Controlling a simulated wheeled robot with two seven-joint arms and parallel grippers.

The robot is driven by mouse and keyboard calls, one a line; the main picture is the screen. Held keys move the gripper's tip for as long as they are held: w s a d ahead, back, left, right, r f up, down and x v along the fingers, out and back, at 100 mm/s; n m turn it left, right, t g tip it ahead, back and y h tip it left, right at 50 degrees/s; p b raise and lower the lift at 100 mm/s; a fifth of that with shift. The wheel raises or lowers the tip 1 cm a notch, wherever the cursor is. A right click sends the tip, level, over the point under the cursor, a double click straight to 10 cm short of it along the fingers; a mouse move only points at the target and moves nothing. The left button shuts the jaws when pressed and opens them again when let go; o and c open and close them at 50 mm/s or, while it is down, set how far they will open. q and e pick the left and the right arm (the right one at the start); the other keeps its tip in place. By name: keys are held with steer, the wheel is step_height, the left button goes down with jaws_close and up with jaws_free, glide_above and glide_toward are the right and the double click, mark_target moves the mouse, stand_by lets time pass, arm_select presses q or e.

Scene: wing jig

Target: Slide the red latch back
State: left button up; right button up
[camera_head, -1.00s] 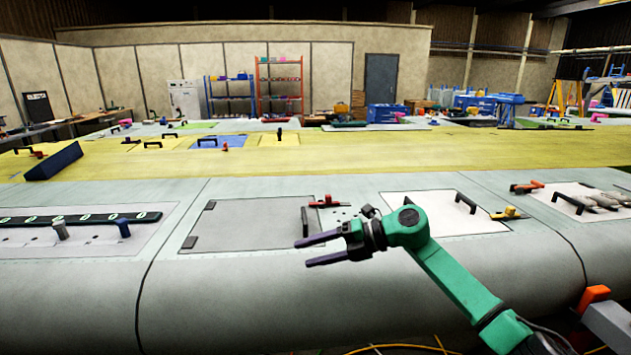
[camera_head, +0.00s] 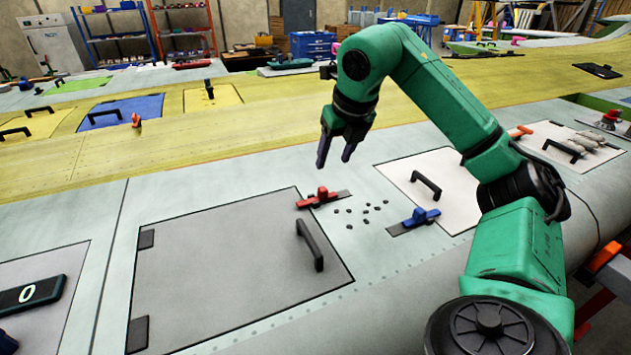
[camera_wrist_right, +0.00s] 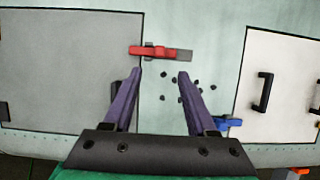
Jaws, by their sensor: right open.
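The red latch (camera_head: 321,198) sits on the wing skin at the far right corner of a grey hatch panel (camera_head: 220,270), its left end reaching over the panel's edge. In the right wrist view the red latch (camera_wrist_right: 152,51) lies just beyond the fingertips, nearer the left one, with a bare grey strip on its right. My right gripper (camera_head: 336,158) is open and empty, pointing down above the skin near the latch; it also shows in the right wrist view (camera_wrist_right: 160,76). It does not appear to touch the latch. My left gripper is not in view.
A black handle (camera_head: 310,245) stands on the grey panel. Several small dark fasteners (camera_head: 367,208) lie right of the latch. A blue latch (camera_head: 420,217) sits by a white panel (camera_head: 440,190) with its own handle.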

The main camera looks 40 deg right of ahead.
glide_toward(323, 189)
steer(key=f, duration=0.1)
steer(key=x, duration=0.5)
steer(key=p+x, duration=0.1)
steer(key=x, duration=0.2)
steer(key=shift+w+d+r, duration=0.1)
steer(key=shift+w, duration=0.2)
steer(key=shift+s, duration=0.15)
jaws_close()
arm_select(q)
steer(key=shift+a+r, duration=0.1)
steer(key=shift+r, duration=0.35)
